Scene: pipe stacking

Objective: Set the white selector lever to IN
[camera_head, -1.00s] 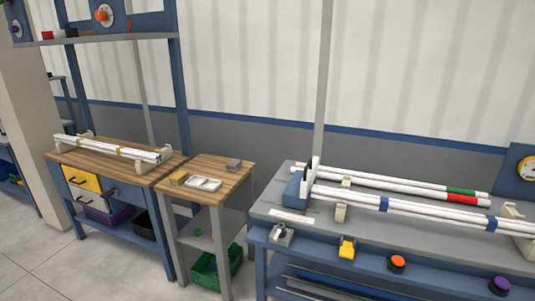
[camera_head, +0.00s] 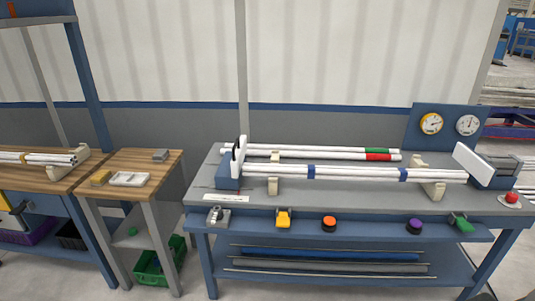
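A small grey unit with a whitish lever (camera_head: 217,215), which looks like the white selector lever, sits at the left end of the grey bench's front ledge. It is too small to read its setting or any IN mark. A white label strip (camera_head: 226,198) lies on the bench top just behind it. Neither of my grippers shows in the head view.
The grey bench (camera_head: 340,200) carries white pipes (camera_head: 350,172) on cream supports. A yellow control (camera_head: 284,218), an orange knob (camera_head: 329,224), a purple knob (camera_head: 415,227) and a green control (camera_head: 461,223) line the ledge. A wooden side table (camera_head: 127,163) stands left, with a gap between.

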